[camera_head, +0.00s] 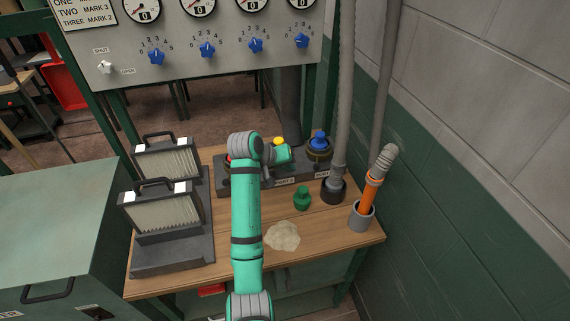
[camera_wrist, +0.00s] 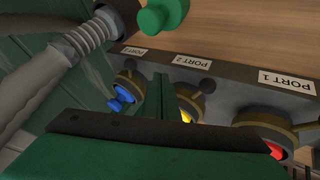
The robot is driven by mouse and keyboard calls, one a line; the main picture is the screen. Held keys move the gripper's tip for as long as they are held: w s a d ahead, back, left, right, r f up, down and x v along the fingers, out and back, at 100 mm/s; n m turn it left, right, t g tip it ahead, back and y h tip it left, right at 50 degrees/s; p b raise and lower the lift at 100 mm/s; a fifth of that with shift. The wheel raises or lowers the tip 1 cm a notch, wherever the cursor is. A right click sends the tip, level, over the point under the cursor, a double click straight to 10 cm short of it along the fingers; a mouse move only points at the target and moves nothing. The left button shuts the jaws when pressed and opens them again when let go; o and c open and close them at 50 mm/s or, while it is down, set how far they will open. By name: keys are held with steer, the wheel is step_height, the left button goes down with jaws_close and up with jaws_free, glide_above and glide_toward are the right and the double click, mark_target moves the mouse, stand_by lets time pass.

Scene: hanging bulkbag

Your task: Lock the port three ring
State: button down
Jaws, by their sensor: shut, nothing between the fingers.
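The port three ring (camera_wrist: 136,82) is a dark, brass-toned ring around a blue plug (camera_wrist: 121,99), with a small black knob on it. In the head view the blue plug (camera_head: 319,139) sits in this ring (camera_head: 318,153) at the right end of the port block. My gripper (camera_wrist: 168,98) is shut and empty; its narrow dark green finger shows between the blue plug and the yellow plug (camera_wrist: 186,115) of port two. I cannot tell whether it touches the port three ring. In the head view my arm hides the fingertips and most of port one.
A grey hose (camera_head: 337,150) stands in a dark socket just right of port three. A green knobbed object (camera_head: 302,198) and a pale powder patch (camera_head: 283,236) lie in front. An orange-handled tool stands in a grey cup (camera_head: 361,219). Pleated filters (camera_head: 165,215) stand left.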

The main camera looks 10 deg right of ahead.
mark_target(317, 163)
steer(key=x, duration=0.5)
steer(key=shift+s+d, duration=0.1)
steer(key=shift+s, duration=0.05)
steer(key=shift+d+r, duration=0.15)
steer(key=shift+d, duration=0.95)
steer(key=shift+d+r, duration=0.2)
steer(key=shift+d, duration=0.6)
steer(key=shift+a, duration=0.1)
